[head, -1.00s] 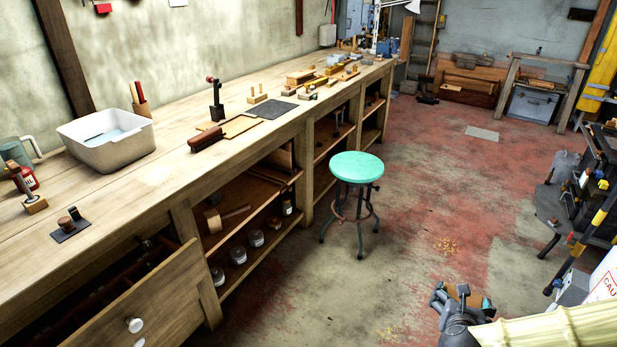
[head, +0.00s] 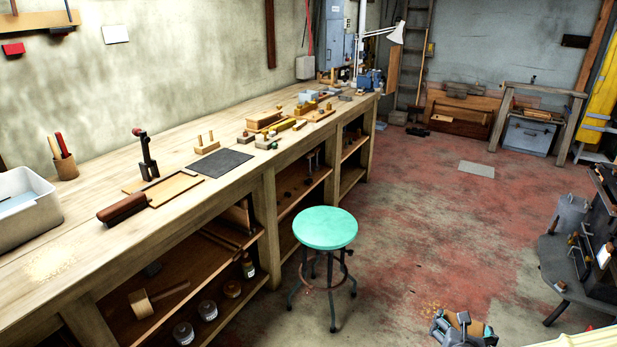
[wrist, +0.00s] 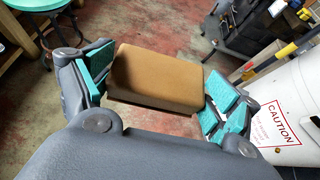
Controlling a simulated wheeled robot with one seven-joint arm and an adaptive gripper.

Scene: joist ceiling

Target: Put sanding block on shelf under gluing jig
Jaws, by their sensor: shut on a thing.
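My gripper (head: 464,325) shows at the bottom right of the head view. In the wrist view, my gripper (wrist: 155,88) is shut on the sanding block (wrist: 157,77), a brown block held between the teal finger pads. In the head view the block (head: 464,318) is a small brown patch between the fingers, above the floor. A wooden jig with clamps (head: 263,121) lies far along the bench; I cannot tell whether it is the gluing jig. Open shelves (head: 318,192) run under the bench, with small items on them.
A teal stool (head: 325,228) stands in front of the bench shelves. The long workbench (head: 90,215) holds a white tub (head: 28,210) and several tools. A dark machine stand (head: 575,270) is at the right. The red, worn floor (head: 430,220) between is mostly clear.

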